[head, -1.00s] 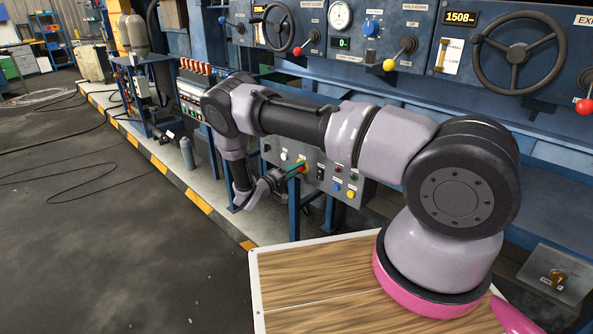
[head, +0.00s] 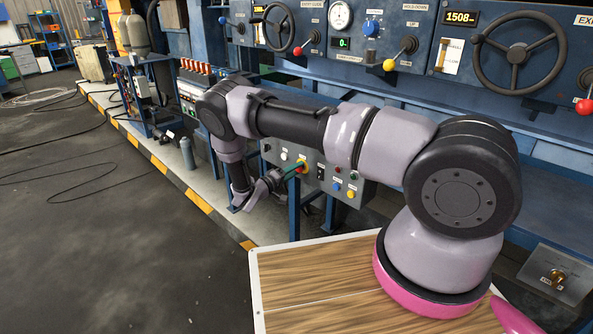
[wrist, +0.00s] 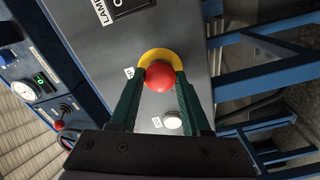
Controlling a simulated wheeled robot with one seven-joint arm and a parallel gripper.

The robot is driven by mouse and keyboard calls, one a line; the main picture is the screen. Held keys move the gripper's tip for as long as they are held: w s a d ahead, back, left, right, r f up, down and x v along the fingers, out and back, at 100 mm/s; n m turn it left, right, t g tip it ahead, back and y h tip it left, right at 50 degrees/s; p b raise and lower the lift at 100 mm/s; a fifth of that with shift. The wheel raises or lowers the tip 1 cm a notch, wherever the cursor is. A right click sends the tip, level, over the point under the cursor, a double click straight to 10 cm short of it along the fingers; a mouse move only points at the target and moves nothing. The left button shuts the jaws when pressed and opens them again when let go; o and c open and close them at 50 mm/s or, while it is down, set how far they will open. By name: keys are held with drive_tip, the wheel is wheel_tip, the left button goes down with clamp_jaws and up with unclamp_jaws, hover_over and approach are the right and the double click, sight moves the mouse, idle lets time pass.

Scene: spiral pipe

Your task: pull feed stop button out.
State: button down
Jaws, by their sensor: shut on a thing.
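The feed stop button is a red round knob (wrist: 160,77) on a yellow surround (wrist: 158,55), mounted on a grey control panel (wrist: 100,40). In the wrist view my gripper (wrist: 160,84) has its two green fingers on either side of the red knob, shut on it. In the head view my gripper (head: 294,170) reaches the front of the grey panel (head: 335,185) from the left, and the red knob (head: 303,168) shows at its fingertips. Whether the knob is pulled out or pushed in cannot be told.
A white button (wrist: 172,122) sits close beside the knob on the panel. Blue (head: 336,187) and yellow (head: 351,194) buttons are on its right. Blue frame legs (head: 294,210) stand below. The dark floor on the left is mostly clear.

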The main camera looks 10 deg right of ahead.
drive_tip(key=shift+s+a, duration=0.1)
drive_tip(key=shift+c, duration=1.8)
unclamp_jaws()
drive_tip(key=v, duration=1)
drive_tip(key=shift+s+a, duration=0.25)
drive_tip(key=shift+a, duration=0.05)
